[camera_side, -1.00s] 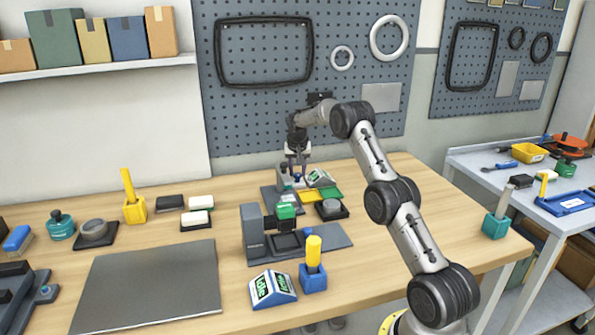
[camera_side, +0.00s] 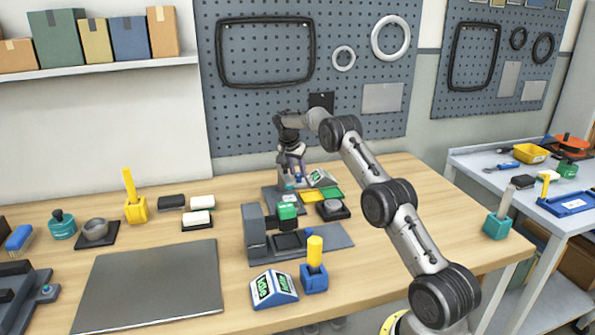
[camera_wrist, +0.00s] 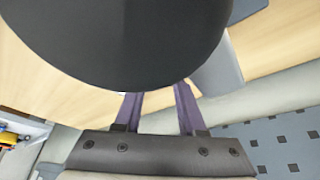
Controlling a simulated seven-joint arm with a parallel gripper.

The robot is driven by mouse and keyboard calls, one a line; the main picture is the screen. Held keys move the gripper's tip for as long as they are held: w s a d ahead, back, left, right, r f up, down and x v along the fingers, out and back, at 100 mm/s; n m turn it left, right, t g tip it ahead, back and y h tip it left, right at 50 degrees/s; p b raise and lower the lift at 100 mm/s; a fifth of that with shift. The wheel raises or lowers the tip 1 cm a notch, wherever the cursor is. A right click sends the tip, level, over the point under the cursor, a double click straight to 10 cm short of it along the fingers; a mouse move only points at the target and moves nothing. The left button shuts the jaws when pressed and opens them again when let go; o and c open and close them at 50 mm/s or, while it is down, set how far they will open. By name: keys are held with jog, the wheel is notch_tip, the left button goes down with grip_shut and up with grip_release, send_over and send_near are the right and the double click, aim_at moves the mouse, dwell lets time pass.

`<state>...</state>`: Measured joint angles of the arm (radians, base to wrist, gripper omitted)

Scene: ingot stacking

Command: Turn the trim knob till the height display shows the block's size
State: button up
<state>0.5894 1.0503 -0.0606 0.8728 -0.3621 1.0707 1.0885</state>
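My gripper (camera_side: 295,178) is at the far station on the bench, tilted, with its fingertips low over the grey fixture (camera_side: 284,186). In the wrist view its two purple fingers (camera_wrist: 155,100) stand apart, but a large dark round shape (camera_wrist: 130,40) hides their tips. I cannot tell what that shape is, or whether the fingers hold anything. A small blue part beside the fingertips may be the trim knob; the gripper partly covers it.
A grey press-like fixture (camera_side: 257,232) with a green block (camera_side: 287,211) stands nearer the front. A second display box (camera_side: 273,288) and a blue holder with a yellow handle (camera_side: 314,270) stand before it. A dark flat plate (camera_side: 150,285) lies at left.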

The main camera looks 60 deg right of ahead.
jog(key=o, duration=0.4)
jog(key=v, duration=1.4)
jog(key=shift+f, duration=0.1)
